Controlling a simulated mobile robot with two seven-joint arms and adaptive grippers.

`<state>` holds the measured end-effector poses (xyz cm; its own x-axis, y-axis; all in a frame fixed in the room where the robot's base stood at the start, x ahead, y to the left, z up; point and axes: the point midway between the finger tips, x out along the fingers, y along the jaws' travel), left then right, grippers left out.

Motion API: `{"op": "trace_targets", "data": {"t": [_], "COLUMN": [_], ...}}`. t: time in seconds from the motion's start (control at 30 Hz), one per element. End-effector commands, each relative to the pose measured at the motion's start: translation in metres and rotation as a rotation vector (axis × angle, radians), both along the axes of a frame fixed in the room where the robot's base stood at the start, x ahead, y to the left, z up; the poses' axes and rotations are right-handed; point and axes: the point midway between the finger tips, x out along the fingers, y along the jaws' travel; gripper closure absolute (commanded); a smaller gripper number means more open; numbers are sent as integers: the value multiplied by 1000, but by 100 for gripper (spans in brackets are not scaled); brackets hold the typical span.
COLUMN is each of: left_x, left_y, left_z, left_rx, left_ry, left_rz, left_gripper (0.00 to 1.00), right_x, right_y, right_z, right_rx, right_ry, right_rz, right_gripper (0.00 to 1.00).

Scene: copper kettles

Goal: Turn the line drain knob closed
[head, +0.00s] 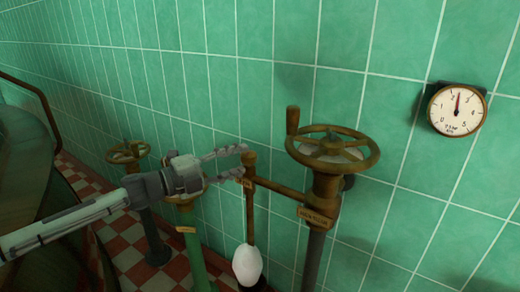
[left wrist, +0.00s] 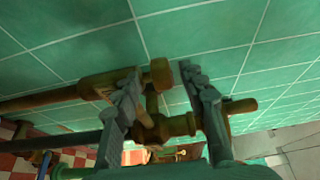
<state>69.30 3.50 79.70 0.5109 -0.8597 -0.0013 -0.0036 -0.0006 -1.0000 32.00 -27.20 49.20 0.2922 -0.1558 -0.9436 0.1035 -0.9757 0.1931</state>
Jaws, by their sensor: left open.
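The line drain knob (head: 249,158) looks like a small brass cap on a thin vertical brass pipe, joined by a side pipe (head: 280,190) to the large valve. My left gripper (head: 242,161) comes in from the left with its two grey fingers spread at the knob. In the left wrist view my left gripper (left wrist: 159,72) is open, and a brass cap, probably the knob (left wrist: 161,73), shows between the fingertips. I cannot tell whether either finger touches it. My right gripper is in neither view.
A large brass handwheel (head: 332,148) with an upright handle stands just right of the knob. A white bulb-shaped thing (head: 247,265) is below it. A green pipe (head: 195,250) and another handwheel (head: 128,152) are at left. A gauge (head: 457,109) hangs on the green tiled wall (head: 400,60).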

Motion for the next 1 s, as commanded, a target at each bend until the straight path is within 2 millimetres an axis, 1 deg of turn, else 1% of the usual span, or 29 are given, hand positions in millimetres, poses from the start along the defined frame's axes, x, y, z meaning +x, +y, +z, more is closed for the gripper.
{"op": "trace_targets", "data": {"t": [0.03,0.2,0.4,0.53,0.77,0.87,1.0], "left_x": [3,18,31,34,35,35,35], "left_y": [-8,-33,-54,-59,-60,-60,-60], "left_z": [2,2,1,1,1,1,1], "left_rx": [-2,-2,-1,0,0,0,0], "left_ry": [-2,-2,-3,-2,-2,-2,-2], "left_rz": [-3,-4,-3,-2,-2,-2,-2], "left_gripper": [59,59,59,59,59,69,86], "right_x": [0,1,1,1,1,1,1], "right_y": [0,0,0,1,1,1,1], "right_z": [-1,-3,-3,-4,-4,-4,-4], "right_rx": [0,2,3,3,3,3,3], "right_ry": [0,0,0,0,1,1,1], "right_rz": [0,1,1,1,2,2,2], "right_gripper": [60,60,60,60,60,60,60]}}
